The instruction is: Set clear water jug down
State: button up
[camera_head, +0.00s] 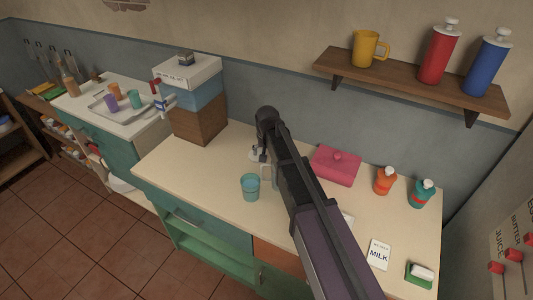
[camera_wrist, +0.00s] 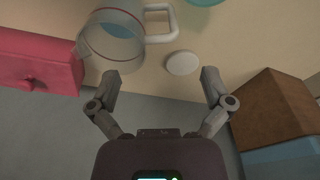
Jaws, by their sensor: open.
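The clear water jug (camera_wrist: 112,48) stands on the counter in the wrist view, with bluish water inside and its pale handle toward the right. In the head view my arm hides most of it; a piece that looks like its handle (camera_head: 266,173) shows beside the arm. My gripper (camera_wrist: 161,78) is open and empty, with the jug ahead of its left finger. No finger is around the jug or its handle. In the head view my gripper (camera_head: 260,150) is over the back of the counter.
A white round disc (camera_wrist: 182,62) lies near the jug. A teal cup (camera_head: 250,187) stands close by. A pink box (camera_head: 336,166) and a wooden-based dispenser (camera_head: 198,118) flank the gripper. A wall shelf (camera_head: 410,83) is at upper right. Counter left of the cup is clear.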

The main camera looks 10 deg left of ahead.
jog(key=shift+s+r+p, duration=0.2)
jog(key=shift+r+p, duration=0.9)
jog(key=shift+r, duration=0.15)
jog(key=shift+s+r+p, duration=0.15)
jog(key=shift+r+p, duration=0.9)
jog(key=shift+r, duration=0.15)
jog(key=shift+d, duration=0.1)
jog(key=s+d+g, duration=0.1)
jog(key=s+d, duration=0.8)
jog(key=d, duration=0.5)
jog(key=s+d, duration=0.9)
jog(key=d, duration=0.5)
jog(key=shift+s+f+m+g, duration=0.2)
jog(key=shift+m+g, duration=0.1)
jog(key=shift+g, duration=0.1)
jog(key=shift+d, duration=0.1)
